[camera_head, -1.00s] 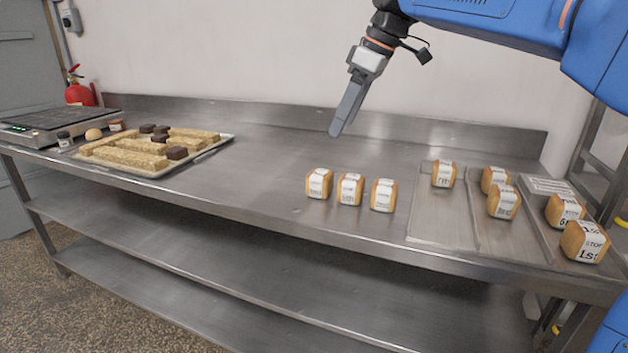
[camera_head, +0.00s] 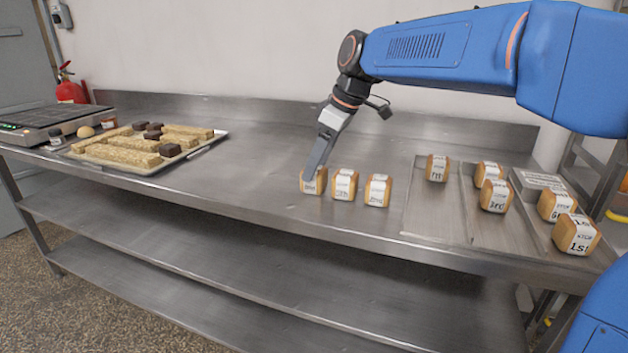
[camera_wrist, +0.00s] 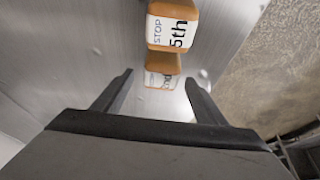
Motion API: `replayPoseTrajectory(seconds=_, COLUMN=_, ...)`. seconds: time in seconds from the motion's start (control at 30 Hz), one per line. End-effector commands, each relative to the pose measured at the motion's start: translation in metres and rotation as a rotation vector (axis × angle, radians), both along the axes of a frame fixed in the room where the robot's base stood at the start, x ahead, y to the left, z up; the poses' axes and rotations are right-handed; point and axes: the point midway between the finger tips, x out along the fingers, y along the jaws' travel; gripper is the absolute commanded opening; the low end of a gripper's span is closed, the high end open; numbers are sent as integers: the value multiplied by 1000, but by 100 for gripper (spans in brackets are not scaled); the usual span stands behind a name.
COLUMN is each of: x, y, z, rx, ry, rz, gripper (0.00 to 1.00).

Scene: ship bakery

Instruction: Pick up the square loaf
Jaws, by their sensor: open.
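Several small squarish brown loaves with white labels stand on the steel bench; I cannot tell which one the task means. Three stand in a row: the left loaf (camera_head: 313,181), the middle loaf (camera_head: 344,184) and the right loaf (camera_head: 377,190). My gripper (camera_head: 314,168) points down at the left loaf and overlaps its top in the head view; whether they touch is unclear. In the wrist view my gripper (camera_wrist: 159,88) has its fingers apart. A loaf labelled "STOP 5th" (camera_wrist: 173,24) lies beyond the fingertips, and another loaf (camera_wrist: 161,70) shows partly behind it.
Metal trays (camera_head: 437,212) at the right hold several more labelled loaves (camera_head: 495,196). A white tray (camera_head: 153,172) with bars and dark cakes lies at the left, beside a scale-like appliance (camera_head: 45,118). The bench (camera_head: 250,170) between is clear. A raised back edge runs along the wall.

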Motion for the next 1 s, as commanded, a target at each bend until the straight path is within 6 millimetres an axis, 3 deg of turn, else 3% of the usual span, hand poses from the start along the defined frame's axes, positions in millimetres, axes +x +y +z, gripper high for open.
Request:
replayPoseTrajectory(seconds=0.23, x=2, y=10, z=-32, rx=-1, ry=3, rz=0, gripper=66)
replayPoseTrajectory(seconds=0.57, x=3, y=13, z=-38, rx=-1, ry=1, rz=0, gripper=66)
replayPoseTrajectory(seconds=0.77, x=3, y=13, z=-38, rx=-1, ry=1, rz=0, gripper=23)
replayPoseTrajectory(seconds=1.0, x=3, y=13, z=-38, rx=-1, ry=1, rz=0, gripper=21)
